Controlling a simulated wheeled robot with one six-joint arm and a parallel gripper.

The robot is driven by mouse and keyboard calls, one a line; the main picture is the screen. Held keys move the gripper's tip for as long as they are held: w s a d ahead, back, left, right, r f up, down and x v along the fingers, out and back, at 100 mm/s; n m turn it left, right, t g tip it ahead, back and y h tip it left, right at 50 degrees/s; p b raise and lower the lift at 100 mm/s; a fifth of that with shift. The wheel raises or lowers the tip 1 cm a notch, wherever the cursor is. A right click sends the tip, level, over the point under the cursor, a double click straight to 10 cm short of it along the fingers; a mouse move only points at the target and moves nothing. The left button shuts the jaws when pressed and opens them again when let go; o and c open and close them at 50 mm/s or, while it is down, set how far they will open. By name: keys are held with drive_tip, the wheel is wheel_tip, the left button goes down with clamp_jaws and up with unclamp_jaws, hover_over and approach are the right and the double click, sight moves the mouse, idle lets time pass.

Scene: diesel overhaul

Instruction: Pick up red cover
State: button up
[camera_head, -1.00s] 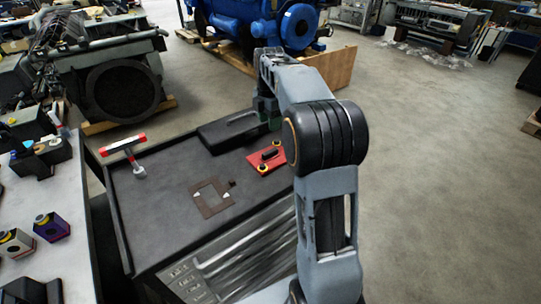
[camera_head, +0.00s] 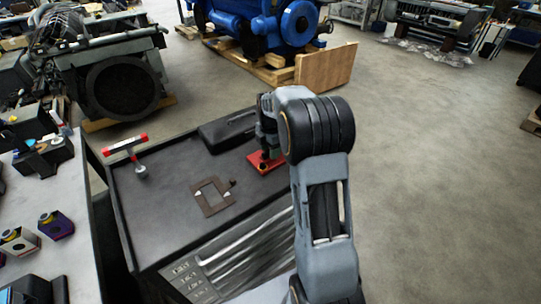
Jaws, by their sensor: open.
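The red cover (camera_head: 257,163) is a flat red plate lying on the dark top of the tool cabinet (camera_head: 160,202), near its right side. My gripper (camera_head: 267,153) points down right over the cover, at its dark handle. The gripper is open. The fingers and wrist hide the handle and part of the plate, so I cannot tell whether the fingers touch it.
A brown square gasket (camera_head: 213,197) lies in front of the cover. A black case (camera_head: 228,130) lies behind it. A red-and-white T-handled tool (camera_head: 128,147) is at the left edge. A workbench (camera_head: 52,235) with parts stands at the left.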

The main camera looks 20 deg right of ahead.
drive_tip(key=shift+f, duration=0.55)
drive_tip(key=shift+c, duration=0.3)
clamp_jaws()
